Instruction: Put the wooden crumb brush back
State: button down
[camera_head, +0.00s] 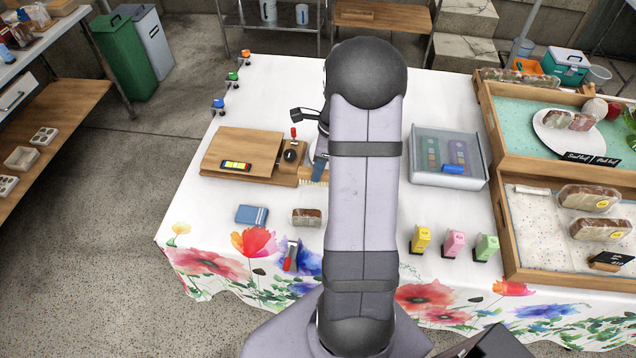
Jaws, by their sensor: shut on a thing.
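The wooden crumb brush (305,174) shows beside the right end of the wooden board, with pale bristles pointing down. Its right part is hidden behind my arm. My gripper (319,170) is mostly hidden behind my own arm; a blue-grey finger shows across the brush, and the gripper is shut on it. I cannot tell whether the bristles touch the table or hang just above it.
A clear lidded box (447,178) stands right of my arm. Wooden trays (507,236) fill the right side.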

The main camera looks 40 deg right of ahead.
jog(key=shift+f, duration=3)
jog(key=shift+f, duration=0.2)
jog(key=c, duration=1.6)
grip_release()
jog(key=r, duration=0.4)
jog(key=s+d+r, duration=0.1)
jog(key=r, duration=0.7)
jog(key=shift+s+d+r+b, duration=0.1)
jog(key=shift+s+d+b, duration=0.2)
jog(key=shift+s+b, duration=0.05)
